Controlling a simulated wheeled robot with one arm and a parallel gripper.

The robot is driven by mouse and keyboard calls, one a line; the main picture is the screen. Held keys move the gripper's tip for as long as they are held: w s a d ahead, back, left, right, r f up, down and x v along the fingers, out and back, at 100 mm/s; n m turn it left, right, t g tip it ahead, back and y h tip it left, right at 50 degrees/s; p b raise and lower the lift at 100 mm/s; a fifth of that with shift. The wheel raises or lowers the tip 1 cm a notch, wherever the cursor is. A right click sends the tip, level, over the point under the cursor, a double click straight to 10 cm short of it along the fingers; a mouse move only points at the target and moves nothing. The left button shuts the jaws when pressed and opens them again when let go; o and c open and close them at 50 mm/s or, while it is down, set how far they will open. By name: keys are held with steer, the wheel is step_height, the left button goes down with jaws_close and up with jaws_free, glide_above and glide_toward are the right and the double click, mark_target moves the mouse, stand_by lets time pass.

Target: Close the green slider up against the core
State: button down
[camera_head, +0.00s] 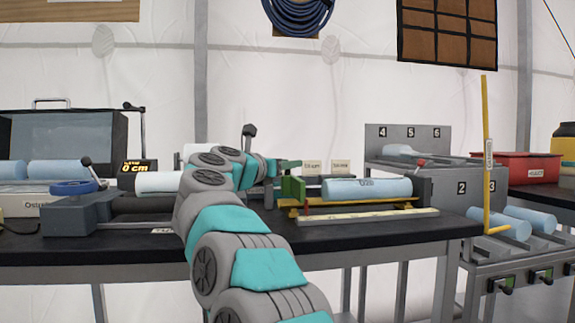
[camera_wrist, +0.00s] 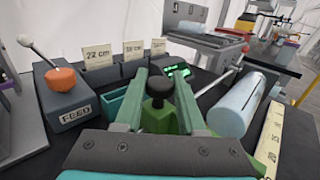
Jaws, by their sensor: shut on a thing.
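The green slider (camera_head: 293,188) stands upright at the left end of the yellow rail in the head view. My gripper (camera_wrist: 160,75) is shut on a black knob (camera_wrist: 158,88) above the slider's green body. In the head view my gripper (camera_head: 288,164) is at the slider's top, partly hidden by my arm.
A measuring strip (camera_head: 368,216) lies in front of the rail. Label cards (camera_wrist: 97,58) and a FEED lever box (camera_wrist: 72,100) stand close by.

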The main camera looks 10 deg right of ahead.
steer(key=shift+d, duration=0.15)
steer(key=d+b, duration=0.2)
steer(key=d, duration=0.6)
steer(key=c, duration=0.5)
jaws_free()
steer(key=shift+a, duration=0.1)
steer(key=shift+b+v, duration=0.55)
steer(key=shift+v, duration=3.3)
